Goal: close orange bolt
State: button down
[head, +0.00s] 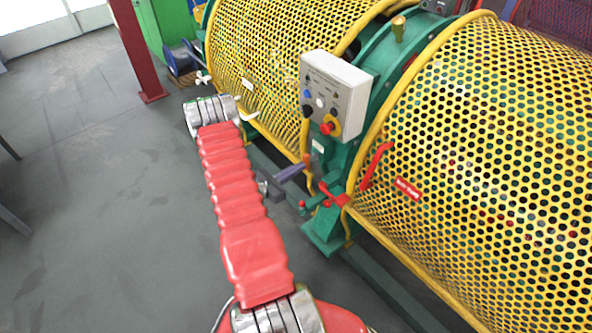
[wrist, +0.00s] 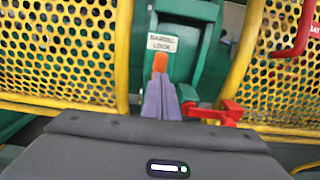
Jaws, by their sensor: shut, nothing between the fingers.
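The orange bolt (wrist: 160,62) shows in the wrist view as a short orange end just past my fingertips, in front of a green machine post (wrist: 188,65). A pale label (wrist: 162,43) whose lower word reads "LOCK" sits right above it. My gripper (wrist: 160,82) is shut and empty, its purple fingers together and pointing at the bolt. I cannot tell whether they touch it. The fingers hide the bolt's lower part. In the head view my gripper (head: 306,167) reaches right towards the green stand, with a small orange patch of the bolt (head: 307,159) at its tip.
A red latch (wrist: 222,112) is close to the right of my fingers. Yellow perforated guards (wrist: 68,45) flank the post. A grey control box (head: 335,92) with a red button stands above my gripper in the head view. A red handle (head: 376,165) is on the right guard.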

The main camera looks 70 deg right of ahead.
jog(key=v, duration=1.4)
jog(key=shift+f, duration=0.1)
dwell(0.4)
